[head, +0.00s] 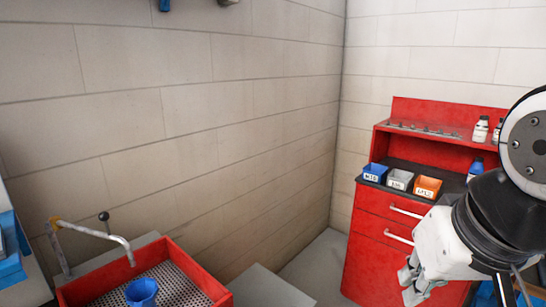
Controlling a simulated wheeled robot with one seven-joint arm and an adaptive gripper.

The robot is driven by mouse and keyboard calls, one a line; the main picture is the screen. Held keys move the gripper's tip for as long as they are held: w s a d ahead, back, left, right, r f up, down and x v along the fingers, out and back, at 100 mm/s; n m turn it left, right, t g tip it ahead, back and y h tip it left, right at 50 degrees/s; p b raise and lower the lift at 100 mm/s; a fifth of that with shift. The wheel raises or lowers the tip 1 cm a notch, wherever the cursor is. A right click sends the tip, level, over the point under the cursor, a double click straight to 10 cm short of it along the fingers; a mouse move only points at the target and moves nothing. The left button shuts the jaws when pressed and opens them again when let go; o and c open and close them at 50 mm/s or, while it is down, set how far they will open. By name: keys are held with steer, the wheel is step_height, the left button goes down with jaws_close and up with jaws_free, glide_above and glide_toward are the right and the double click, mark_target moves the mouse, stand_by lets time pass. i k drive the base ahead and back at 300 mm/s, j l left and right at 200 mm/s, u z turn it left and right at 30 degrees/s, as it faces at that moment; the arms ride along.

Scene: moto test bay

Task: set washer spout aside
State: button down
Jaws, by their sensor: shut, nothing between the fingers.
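The washer spout (103,234) is a bent metal tube at the lower left, with a yellowish section by its upright post. Its curved free end hangs over the back left part of the red washer basin (200,270). A blue cup (141,291) stands on the perforated grid in the basin, a little below the spout end in the picture. My gripper (408,290) is at the lower right, in front of the red cabinet, far from the spout. It is shut and empty, with its fingers pointing down.
A red tool cabinet (377,258) stands in the right corner, carrying blue (374,172), grey (399,178) and orange (427,186) bins. White bottles (481,129) stand on its shelf. A grey low surface (262,288) lies right of the basin. Blue objects (10,262) sit at the left edge.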

mark_target(56, 223)
steer(key=u, duration=1.45)
